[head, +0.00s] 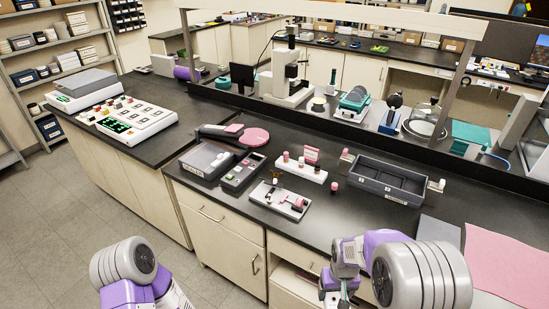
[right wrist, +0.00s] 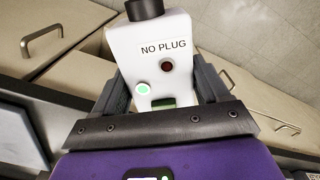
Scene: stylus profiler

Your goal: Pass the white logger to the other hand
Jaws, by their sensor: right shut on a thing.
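The white logger (right wrist: 180,82) fills the middle of the right wrist view. It has a "NO PLUG" label, a dark red button, a lit green light and a black knob at its top end. My right gripper (right wrist: 162,90) is shut on it, with one dark finger on each side. In the head view my right gripper (head: 336,288) is at the bottom, in front of the bench drawers; I cannot make out the logger there. My left arm shows at the lower left, but its gripper is out of the picture.
The black bench (head: 327,213) holds a grey bin (head: 387,184), a white tray (head: 281,201) with small parts, and a white rack (head: 302,170). A pink mat (head: 510,262) lies at the right. Open floor (head: 85,212) is at the left.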

